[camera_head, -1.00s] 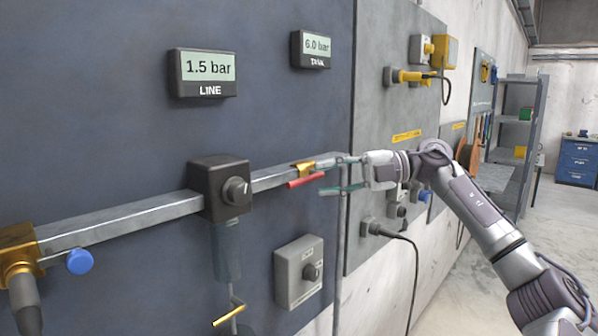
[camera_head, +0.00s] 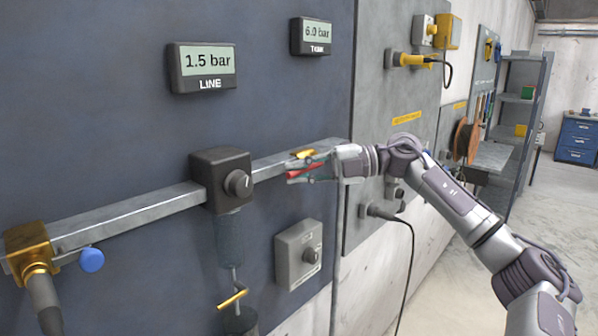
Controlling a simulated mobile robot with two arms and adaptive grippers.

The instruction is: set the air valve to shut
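The air valve has a brass body (camera_head: 303,153) on the grey rail and a red lever (camera_head: 304,171) that lies roughly along the rail, slightly below it. My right gripper (camera_head: 306,172) comes in from the right and its fingers are around the red lever, which partly hides behind them. Whether the fingers press on the lever is too small to tell. My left gripper is not in view. The LINE display (camera_head: 207,63) reads 1.5 bar and the TANK display (camera_head: 316,33) reads 6.0 bar.
A black regulator with a knob (camera_head: 238,184) sits on the rail (camera_head: 130,217) left of the valve. A grey knob box (camera_head: 298,254) is below. A brass fitting (camera_head: 28,247) and blue knob (camera_head: 91,260) are at the left. A black cable (camera_head: 411,250) hangs under my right arm.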

